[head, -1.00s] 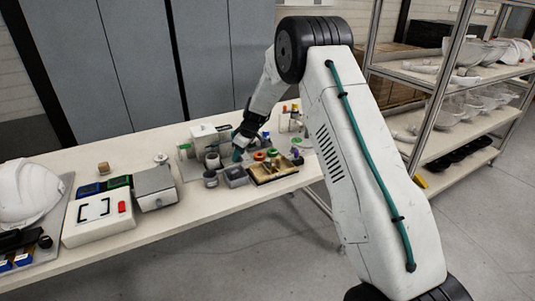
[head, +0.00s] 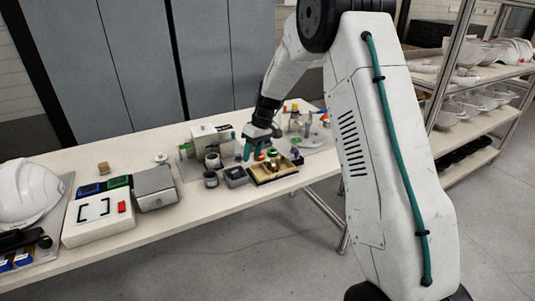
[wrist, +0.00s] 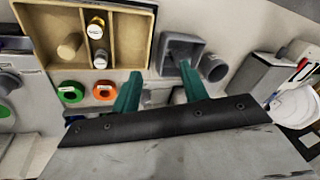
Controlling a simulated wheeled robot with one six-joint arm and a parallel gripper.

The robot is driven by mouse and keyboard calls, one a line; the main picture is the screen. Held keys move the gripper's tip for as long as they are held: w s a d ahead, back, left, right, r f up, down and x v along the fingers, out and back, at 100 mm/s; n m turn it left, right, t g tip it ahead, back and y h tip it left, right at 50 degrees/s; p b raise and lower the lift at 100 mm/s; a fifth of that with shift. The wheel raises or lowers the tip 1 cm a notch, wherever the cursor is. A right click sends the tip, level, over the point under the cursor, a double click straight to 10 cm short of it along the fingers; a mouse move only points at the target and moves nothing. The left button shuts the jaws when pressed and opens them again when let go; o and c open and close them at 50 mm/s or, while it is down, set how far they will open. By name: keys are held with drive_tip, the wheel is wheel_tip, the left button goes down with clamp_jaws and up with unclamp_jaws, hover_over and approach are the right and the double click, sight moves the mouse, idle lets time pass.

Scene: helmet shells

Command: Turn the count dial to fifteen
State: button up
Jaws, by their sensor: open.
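My gripper (head: 252,152) hangs over the far part of the table, behind a small grey square bin and a divided tray. In the wrist view its two teal fingers (wrist: 160,88) are apart with nothing held between them. The space between them shows the bench and part of a pale grey item, with the square bin beyond. I cannot make out a count dial or its markings in either view. A white boxy machine (head: 208,136) stands just left of the gripper in the head view.
The grey square bin (head: 236,177), a dark grey cup (head: 210,179) and the wooden tray (head: 287,173) stand close by. Green (wrist: 70,92) and orange (wrist: 104,91) rings lie left of the fingers. A white case (head: 92,224) sits further left.

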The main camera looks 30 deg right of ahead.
drive_tip(key=s+a+r+m+g, duration=0.1)
drive_tip(key=s+r, duration=0.4)
drive_tip(key=s, duration=0.3)
drive_tip(key=s+a+r+m+h, duration=0.1)
drive_tip(key=s+a+r+m, duration=0.1)
drive_tip(key=s+r, duration=0.3)
drive_tip(key=s, duration=0.4)
drive_tip(key=shift+s+a+r+g, duration=0.15)
drive_tip(key=shift+a+r+g, duration=0.05)
drive_tip(key=shift+g, duration=0.2)
drive_tip(key=s+a+r+t+h, duration=0.1)
drive_tip(key=s+r, duration=0.3)
drive_tip(key=s, duration=0.9)
drive_tip(key=s+a+r+m+t+h, duration=0.1)
drive_tip(key=s+r, duration=0.3)
drive_tip(key=s, duration=0.9)
drive_tip(key=shift+s+a+r+m+t, duration=0.2)
drive_tip(key=shift+s+a+m+t, duration=0.1)
drive_tip(key=shift+a, duration=0.1)
